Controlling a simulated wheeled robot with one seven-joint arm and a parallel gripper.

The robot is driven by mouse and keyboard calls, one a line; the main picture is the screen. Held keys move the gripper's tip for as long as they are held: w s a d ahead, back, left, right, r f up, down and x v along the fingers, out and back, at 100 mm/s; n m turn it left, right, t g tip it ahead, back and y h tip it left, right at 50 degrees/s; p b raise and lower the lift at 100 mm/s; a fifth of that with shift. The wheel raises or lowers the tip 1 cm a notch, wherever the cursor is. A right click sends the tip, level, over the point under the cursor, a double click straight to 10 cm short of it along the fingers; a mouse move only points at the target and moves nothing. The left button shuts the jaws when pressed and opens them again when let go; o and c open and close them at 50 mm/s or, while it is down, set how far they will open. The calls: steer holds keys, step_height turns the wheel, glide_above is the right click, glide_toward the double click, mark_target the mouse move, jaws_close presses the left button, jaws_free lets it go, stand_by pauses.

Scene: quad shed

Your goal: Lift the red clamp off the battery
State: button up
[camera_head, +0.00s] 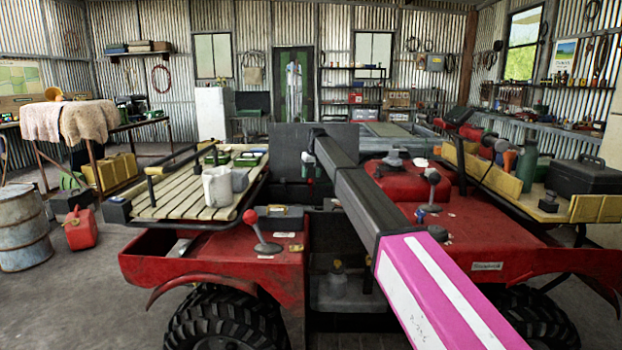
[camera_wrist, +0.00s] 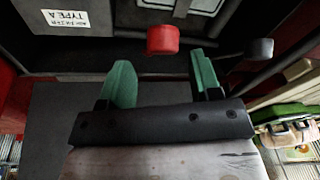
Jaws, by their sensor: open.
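In the wrist view a red block-like piece, which looks like the red clamp (camera_wrist: 162,39), shows just beyond my fingertips, roughly between them. My gripper (camera_wrist: 160,72) has two green fingers spread apart, with nothing between them. The clamp appears apart from both fingers. A dark surface with a pale outline (camera_wrist: 190,8) lies behind the clamp; I cannot tell for sure that it is the battery. In the head view a small red spot (camera_head: 309,181) shows below the end of my arm, perhaps the same clamp. My fingers are not clear there.
A black rounded end (camera_wrist: 258,48) on a dark rod is right of the clamp. A red quad body (camera_head: 230,255), slatted rack (camera_head: 190,195) and red-knobbed lever (camera_head: 262,235) surround the work area.

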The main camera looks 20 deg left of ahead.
step_height(320, 180, up, 8)
steer(key=d, duration=0.1)
steer(key=shift+s+d+r, duration=0.15)
steer(key=shift+s+d, duration=0.1)
steer(key=shift+d, duration=0.05)
